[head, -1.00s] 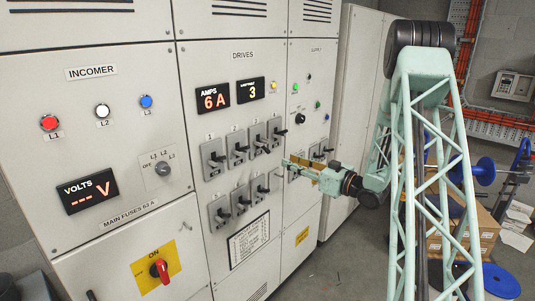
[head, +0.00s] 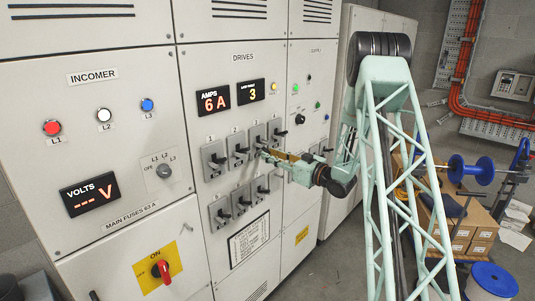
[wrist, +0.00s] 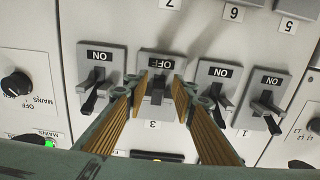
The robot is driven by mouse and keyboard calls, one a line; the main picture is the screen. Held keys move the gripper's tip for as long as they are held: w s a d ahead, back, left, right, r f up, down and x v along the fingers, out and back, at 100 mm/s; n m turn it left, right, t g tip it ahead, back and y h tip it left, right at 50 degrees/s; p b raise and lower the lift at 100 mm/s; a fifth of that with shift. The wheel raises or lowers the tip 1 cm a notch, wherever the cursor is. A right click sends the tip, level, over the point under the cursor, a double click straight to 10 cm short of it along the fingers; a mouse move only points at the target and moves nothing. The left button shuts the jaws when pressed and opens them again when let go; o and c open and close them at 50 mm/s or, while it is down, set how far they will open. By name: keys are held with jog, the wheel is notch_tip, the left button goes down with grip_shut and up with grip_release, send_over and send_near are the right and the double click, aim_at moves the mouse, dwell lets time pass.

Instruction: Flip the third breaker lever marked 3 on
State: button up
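In the head view my gripper (head: 262,152) reaches in from the right.
The neighbouring breakers (wrist: 98,80) and (wrist: 216,88) stand close on both sides, their plates reading ON. A lower row of breakers (head: 240,195) sits below. The AMPS display (head: 214,101) reads 6 A; a yellow display (head: 251,90) reads 3.

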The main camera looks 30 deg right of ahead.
jog(key=shift+x, duration=0.95)
jog(key=shift+c, duration=0.5)
grip_shut()
